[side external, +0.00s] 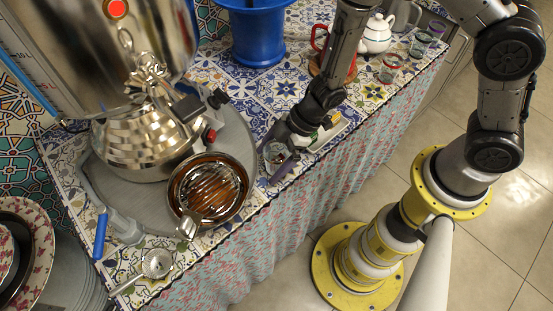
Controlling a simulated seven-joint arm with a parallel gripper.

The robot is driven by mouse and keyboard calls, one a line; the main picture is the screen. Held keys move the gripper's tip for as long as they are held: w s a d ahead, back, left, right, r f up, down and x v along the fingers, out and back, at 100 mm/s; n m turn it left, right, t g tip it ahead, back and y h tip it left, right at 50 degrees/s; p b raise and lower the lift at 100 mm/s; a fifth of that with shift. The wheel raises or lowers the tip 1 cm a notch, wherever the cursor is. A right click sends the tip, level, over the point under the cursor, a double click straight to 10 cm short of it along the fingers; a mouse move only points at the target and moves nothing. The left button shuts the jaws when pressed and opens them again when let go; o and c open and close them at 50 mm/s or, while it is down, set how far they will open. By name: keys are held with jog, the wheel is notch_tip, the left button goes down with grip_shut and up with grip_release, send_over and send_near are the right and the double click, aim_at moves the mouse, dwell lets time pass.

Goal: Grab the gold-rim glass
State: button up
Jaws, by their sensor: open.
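My gripper (269,164) is low over the patterned tabletop, right of the round metal pan, with its purple-grey fingers spread. A small clear glass (275,152) shows between or just behind the fingers, partly hidden by them. I cannot make out its rim colour or whether the fingers touch it. Another clear glass (390,68) with a reddish rim stands at the back right. A glass with a greenish rim (420,43) stands beyond it, and one more glass (437,27) is farther back. I cannot tell for sure which rim is gold.
A large metal samovar (150,135) and a pan with a grate (209,190) stand on a grey round tray (130,190). A small dish (330,130) with colourful items is beside my gripper. A blue pot (258,35), red cup (320,38) and white teapot (377,35) stand behind. A strainer (157,264) lies in front.

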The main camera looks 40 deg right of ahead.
jog(key=shift+a+f, duration=0.1)
jog(key=shift+f, duration=0.05)
jog(key=c, duration=1.4)
jog(key=shift+r, duration=0.2)
jog(key=shift+r, duration=0.6)
jog(key=s+d+r, duration=0.2)
jog(key=s+r, duration=0.1)
jog(key=s, duration=0.1)
jog(key=s+d+r, duration=0.3)
jog(key=r, duration=0.1)
jog(key=s+d+r, duration=0.2)
jog(key=s+r, duration=0.2)
jog(key=shift+s+d+r, duration=0.25)
jog(key=shift+s+d, duration=0.05)
jog(key=shift+d, duration=0.1)
